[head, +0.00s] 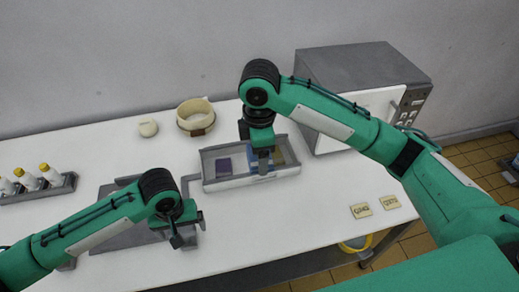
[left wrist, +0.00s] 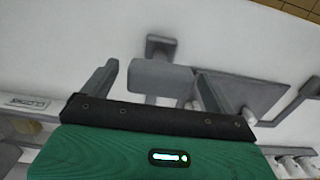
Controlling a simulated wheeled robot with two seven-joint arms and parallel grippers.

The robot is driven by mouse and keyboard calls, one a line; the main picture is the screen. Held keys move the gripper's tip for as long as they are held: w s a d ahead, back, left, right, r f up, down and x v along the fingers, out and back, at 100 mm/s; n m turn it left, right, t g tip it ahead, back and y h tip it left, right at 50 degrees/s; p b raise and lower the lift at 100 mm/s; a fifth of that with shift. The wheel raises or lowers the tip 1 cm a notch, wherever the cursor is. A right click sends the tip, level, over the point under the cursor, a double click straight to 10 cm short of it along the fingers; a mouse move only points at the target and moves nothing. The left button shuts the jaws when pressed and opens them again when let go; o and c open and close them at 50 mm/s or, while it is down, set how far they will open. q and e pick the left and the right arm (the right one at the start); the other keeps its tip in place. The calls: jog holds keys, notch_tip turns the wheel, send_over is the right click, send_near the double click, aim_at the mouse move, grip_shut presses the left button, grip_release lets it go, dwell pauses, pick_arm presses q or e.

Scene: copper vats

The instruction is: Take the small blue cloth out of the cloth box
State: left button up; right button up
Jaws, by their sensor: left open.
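The cloth box (head: 225,184) is a pale open tray on the white table in the head view. A blue cloth (head: 252,160) lies in its middle part, partly hidden by my right gripper (head: 262,160). That gripper points down into the box at the blue cloth; whether its jaws are closed on it is hidden. My left gripper (head: 186,232) is open over the table, left of and nearer than the box. Its spread fingers also show in the left wrist view (left wrist: 158,90), with no cloth between them.
A grey recessed tray (head: 120,238) lies under my left arm. White bottles (head: 30,180) stand in a rack at the left. A grey oven (head: 365,75) is behind right; two tags (head: 361,210) lie front right.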

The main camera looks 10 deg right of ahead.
jog(key=shift+f, duration=0.25)
pick_arm(q)
notch_tip(320, 180, up, 11)
